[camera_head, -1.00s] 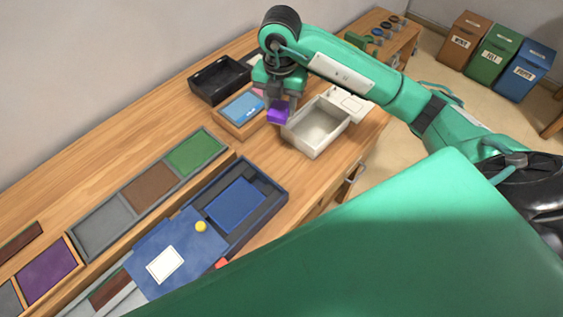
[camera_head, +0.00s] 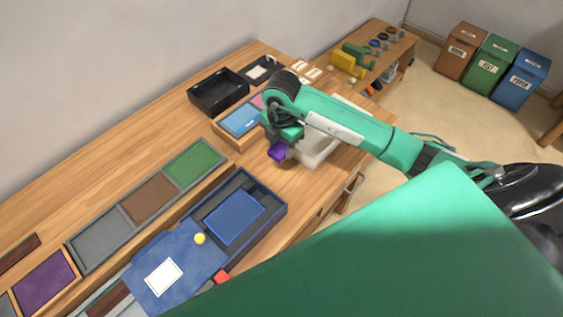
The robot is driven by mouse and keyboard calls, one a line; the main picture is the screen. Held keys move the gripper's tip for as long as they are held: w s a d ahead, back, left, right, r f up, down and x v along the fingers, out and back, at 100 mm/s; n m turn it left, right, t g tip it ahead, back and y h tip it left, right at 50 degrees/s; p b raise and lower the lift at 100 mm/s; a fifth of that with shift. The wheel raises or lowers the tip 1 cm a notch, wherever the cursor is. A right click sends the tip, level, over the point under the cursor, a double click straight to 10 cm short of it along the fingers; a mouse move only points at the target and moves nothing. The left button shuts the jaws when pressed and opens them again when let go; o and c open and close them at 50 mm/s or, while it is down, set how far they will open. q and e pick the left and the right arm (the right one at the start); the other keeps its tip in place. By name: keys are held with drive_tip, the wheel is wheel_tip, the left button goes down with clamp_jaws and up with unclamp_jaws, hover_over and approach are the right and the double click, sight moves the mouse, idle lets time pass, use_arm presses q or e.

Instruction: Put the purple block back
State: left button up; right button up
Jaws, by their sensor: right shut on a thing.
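The purple block (camera_head: 277,152) is in my right gripper (camera_head: 279,146), which is shut on it. The gripper holds it over the wooden table, just left of a white open box (camera_head: 318,152). The exact height above the table is hard to tell. A purple inlaid panel (camera_head: 46,282) lies at the far left front, beside grey, brown and green panels. My left gripper does not show.
A blue case (camera_head: 262,215) with a blue lid (camera_head: 175,262) lies at the front. A black tray (camera_head: 218,91) and a wooden tray with a blue piece (camera_head: 239,119) stand behind. Bare table (camera_head: 232,165) lies left of the block.

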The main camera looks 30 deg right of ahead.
wheel_tip(320, 180, down, 8)
drive_tip(key=shift+f+p, duration=0.25)
drive_tip(key=shift+p, duration=0.45)
drive_tip(key=shift+f, duration=0.35)
drive_tip(key=shift+f, duration=0.15)
drive_tip(key=o, duration=1)
drive_tip(key=shift+c, duration=0.2)
